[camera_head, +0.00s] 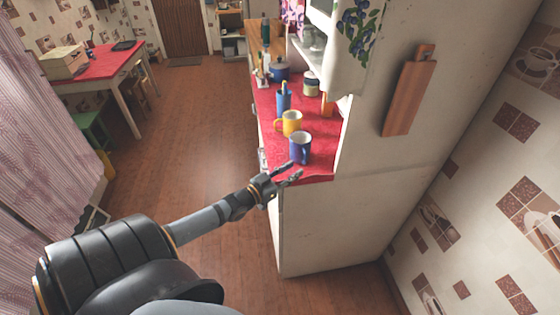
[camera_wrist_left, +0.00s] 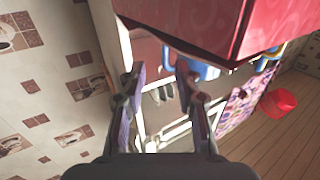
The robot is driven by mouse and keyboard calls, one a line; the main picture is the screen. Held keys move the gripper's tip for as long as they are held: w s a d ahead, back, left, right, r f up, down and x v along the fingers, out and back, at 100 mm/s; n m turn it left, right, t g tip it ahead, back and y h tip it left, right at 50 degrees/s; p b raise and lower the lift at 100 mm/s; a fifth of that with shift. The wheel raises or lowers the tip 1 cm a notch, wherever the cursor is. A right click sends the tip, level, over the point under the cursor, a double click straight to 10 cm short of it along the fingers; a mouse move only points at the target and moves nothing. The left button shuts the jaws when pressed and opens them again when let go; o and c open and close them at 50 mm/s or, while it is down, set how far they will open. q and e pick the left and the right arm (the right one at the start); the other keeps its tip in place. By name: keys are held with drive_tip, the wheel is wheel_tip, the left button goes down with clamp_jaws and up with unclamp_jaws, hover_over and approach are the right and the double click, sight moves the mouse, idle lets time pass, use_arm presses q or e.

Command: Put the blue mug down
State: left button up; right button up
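The blue mug (camera_head: 300,148) stands upright on the red-topped counter (camera_head: 318,170), near its front end. My left gripper (camera_head: 296,170) is open at the counter's near edge, just in front of the mug. In the left wrist view its two fingers (camera_wrist_left: 161,70) are spread with nothing held between them. A blue patch (camera_wrist_left: 204,70) shows there beside the right finger, partly hidden by the red edge; I cannot tell for sure that it is the mug. My right gripper is not in view.
A yellow mug (camera_head: 291,122) stands just behind the blue one. A blue holder (camera_head: 284,101), a jar (camera_head: 311,86) and a blue pot (camera_head: 280,71) are farther back. A cutting board (camera_head: 411,92) hangs at the right. The floor left of the counter is open.

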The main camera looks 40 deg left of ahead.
use_arm(q)
drive_tip(key=s, duration=0.2)
drive_tip(key=s+a+p, duration=0.1)
drive_tip(key=s, duration=0.1)
drive_tip(key=shift+s, duration=0.35)
drive_tip(key=w+d+f+y, duration=0.1)
drive_tip(key=w+d, duration=0.1)
drive_tip(key=d, duration=0.4)
drive_tip(key=s+a+f+n+g+y, duration=0.1)
drive_tip(key=s+f+g, duration=0.25)
drive_tip(key=f, duration=0.65)
drive_tip(key=s+a+f+g+y, duration=0.15)
drive_tip(key=s+f, duration=0.35)
drive_tip(key=f, duration=0.5)
drive_tip(key=s+a+f+n+g+y, duration=0.1)
drive_tip(key=s+f+g, duration=0.3)
drive_tip(key=f, duration=0.6)
drive_tip(key=s+d+f+g, duration=0.2)
drive_tip(key=s+f, duration=0.3)
drive_tip(key=s, duration=0.4)
drive_tip(key=s+d+f+g, duration=0.2)
drive_tip(key=s+f, duration=0.4)
drive_tip(key=s, duration=0.3)
drive_tip(key=s+d+f+g, duration=0.2)
drive_tip(key=s+f, duration=0.3)
drive_tip(key=s, duration=0.4)
drive_tip(key=shift+s+f+g, duration=0.25)
drive_tip(key=shift+f+g, duration=0.05)
drive_tip(key=shift+g, duration=0.5)
